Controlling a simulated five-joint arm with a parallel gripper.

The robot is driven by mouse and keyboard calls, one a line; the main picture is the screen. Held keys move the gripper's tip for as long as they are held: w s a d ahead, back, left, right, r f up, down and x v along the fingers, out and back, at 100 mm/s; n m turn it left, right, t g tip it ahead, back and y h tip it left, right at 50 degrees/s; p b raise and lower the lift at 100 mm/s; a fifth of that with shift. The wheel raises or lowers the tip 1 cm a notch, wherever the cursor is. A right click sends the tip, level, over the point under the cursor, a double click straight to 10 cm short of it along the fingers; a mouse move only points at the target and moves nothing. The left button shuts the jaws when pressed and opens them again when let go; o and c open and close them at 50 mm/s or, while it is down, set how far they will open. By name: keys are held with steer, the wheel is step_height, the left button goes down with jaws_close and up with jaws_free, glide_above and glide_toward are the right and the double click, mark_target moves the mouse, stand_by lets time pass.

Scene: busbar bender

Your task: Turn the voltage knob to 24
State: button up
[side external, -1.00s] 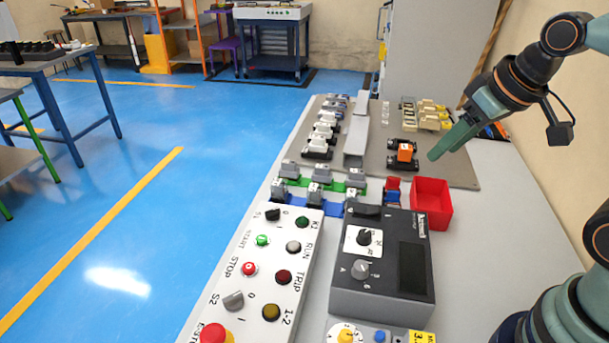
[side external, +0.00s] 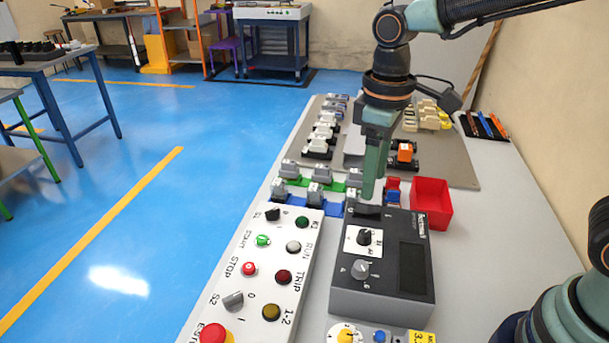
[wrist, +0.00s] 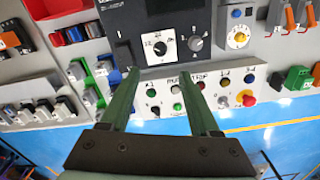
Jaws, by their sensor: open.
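The voltage knob (side external: 364,237) is a small black knob on a white square plate on top of a dark grey control box (side external: 345,299). Small numbers surround it; I cannot read for sure which one it points to. In the wrist view the knob (wrist: 160,47) shows ahead of and between my fingertips. My gripper (side external: 369,194) points down above the far edge of the box, short of the knob and apart from it. In the wrist view my gripper (wrist: 160,74) has its two green fingers spread, with nothing between them.
A grey knob (side external: 360,269) sits beside the voltage knob, near a dark display. A white push-button panel (side external: 257,283) lies left of the box. A red bin (side external: 431,203) stands behind it at right. Rail-mounted parts (side external: 320,195) lie close by the gripper's left.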

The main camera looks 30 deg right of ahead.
mark_target(365, 232)
step_height(365, 232, down, 12)
steer(key=shift+f, duration=0.1)
stand_by(0.5)
jaws_close()
